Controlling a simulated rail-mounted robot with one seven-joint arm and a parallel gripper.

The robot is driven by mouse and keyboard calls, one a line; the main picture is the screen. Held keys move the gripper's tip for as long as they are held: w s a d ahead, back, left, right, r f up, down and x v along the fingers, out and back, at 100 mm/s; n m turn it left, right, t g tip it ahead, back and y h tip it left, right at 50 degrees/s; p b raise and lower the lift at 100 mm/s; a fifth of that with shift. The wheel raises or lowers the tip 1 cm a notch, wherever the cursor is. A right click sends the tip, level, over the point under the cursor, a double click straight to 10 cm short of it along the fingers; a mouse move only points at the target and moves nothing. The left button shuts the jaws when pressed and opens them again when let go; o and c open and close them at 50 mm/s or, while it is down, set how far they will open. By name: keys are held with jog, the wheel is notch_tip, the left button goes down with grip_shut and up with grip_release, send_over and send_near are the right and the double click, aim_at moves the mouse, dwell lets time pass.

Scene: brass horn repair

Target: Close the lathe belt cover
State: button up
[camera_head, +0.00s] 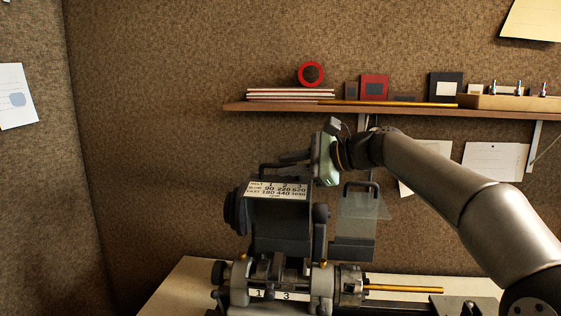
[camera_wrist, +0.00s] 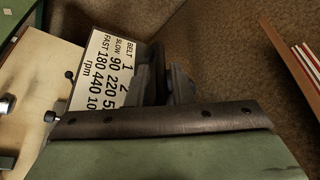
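The lathe (camera_head: 280,280) stands on the bench. Its dark belt cover (camera_head: 280,222) carries a white speed label (camera_head: 275,190) on its upper face. The label also shows in the wrist view (camera_wrist: 100,75). A dark bar handle (camera_head: 264,169) sticks up behind the label. My gripper (camera_head: 288,159) reaches in from the right, above and behind the cover, with its fingers pointing left close to the handle. In the wrist view the dark fingers (camera_wrist: 165,80) lie beside the label's right edge. Whether they touch or enclose the handle is hidden, and their gap is unclear.
A clear guard (camera_head: 362,210) with a dark handle stands right of the cover, below my gripper. A brass rod (camera_head: 403,289) extends right from the chuck. A shelf (camera_head: 400,109) with several small items runs along the wall above. The space left of the lathe is free.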

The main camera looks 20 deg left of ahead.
jog(key=shift+x, duration=1.35)
grip_shut()
jog(key=shift+d+f, duration=0.1)
